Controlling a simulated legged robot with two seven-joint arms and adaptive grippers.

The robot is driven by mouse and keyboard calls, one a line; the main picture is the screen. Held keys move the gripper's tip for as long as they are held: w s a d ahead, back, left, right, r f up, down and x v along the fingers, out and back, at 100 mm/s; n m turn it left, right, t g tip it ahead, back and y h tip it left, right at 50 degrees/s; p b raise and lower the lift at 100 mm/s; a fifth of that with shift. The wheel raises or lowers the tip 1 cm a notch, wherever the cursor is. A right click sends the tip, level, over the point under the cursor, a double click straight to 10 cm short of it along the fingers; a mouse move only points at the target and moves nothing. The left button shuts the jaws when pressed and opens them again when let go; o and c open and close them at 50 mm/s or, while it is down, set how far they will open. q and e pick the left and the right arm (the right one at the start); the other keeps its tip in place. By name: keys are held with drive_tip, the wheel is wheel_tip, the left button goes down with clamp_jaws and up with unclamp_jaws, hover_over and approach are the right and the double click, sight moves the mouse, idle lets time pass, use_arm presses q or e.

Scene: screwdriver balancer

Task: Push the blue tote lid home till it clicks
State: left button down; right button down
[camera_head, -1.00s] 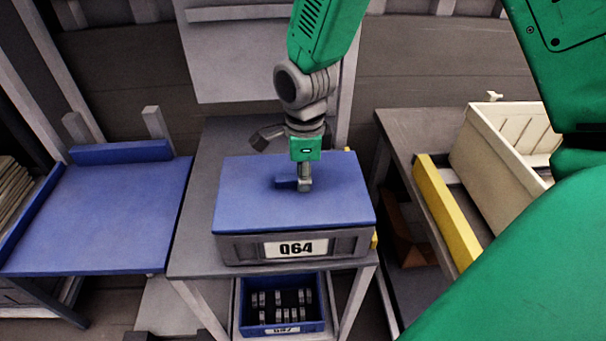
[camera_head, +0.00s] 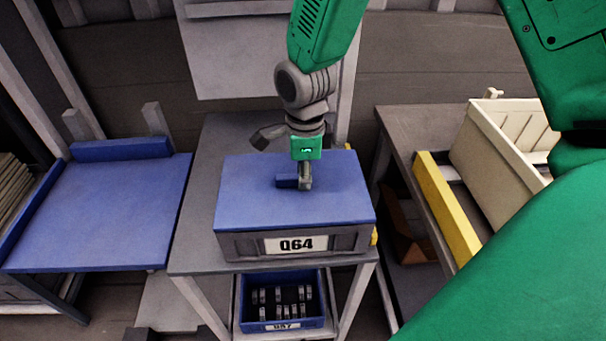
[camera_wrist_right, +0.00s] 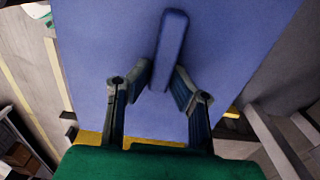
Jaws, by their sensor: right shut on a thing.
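The blue lid (camera_head: 250,200) lies flat on top of the grey tote (camera_head: 347,243), which bears a Q64 label. A blue bar handle (camera_head: 287,181) rises from the lid's middle; it also shows in the right wrist view (camera_wrist_right: 170,50). My right gripper (camera_head: 304,184) comes down from above and is shut on this handle, with one finger on each side of it in the right wrist view (camera_wrist_right: 160,80). The front seam between lid and tote looks even, but the far edge is too small to judge. My left gripper is not in view.
The tote stands on a grey table (camera_head: 195,245). A blue bin (camera_head: 245,325) with several metal parts sits below. A blue-topped table (camera_head: 100,215) is at left. A cream crate (camera_head: 487,145) and yellow rail (camera_head: 445,210) are at right.

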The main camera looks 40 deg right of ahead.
drive_tip(key=shift+f, duration=0.1)
drive_tip(key=shift+p, duration=0.3)
idle(0.5)
drive_tip(key=c, duration=1.4)
unclamp_jaws()
drive_tip(key=shift+f, duration=0.1)
drive_tip(key=shift+r, duration=0.3)
wheel_tip(320, 180, up, 11)
drive_tip(key=shift+r, duration=0.2)
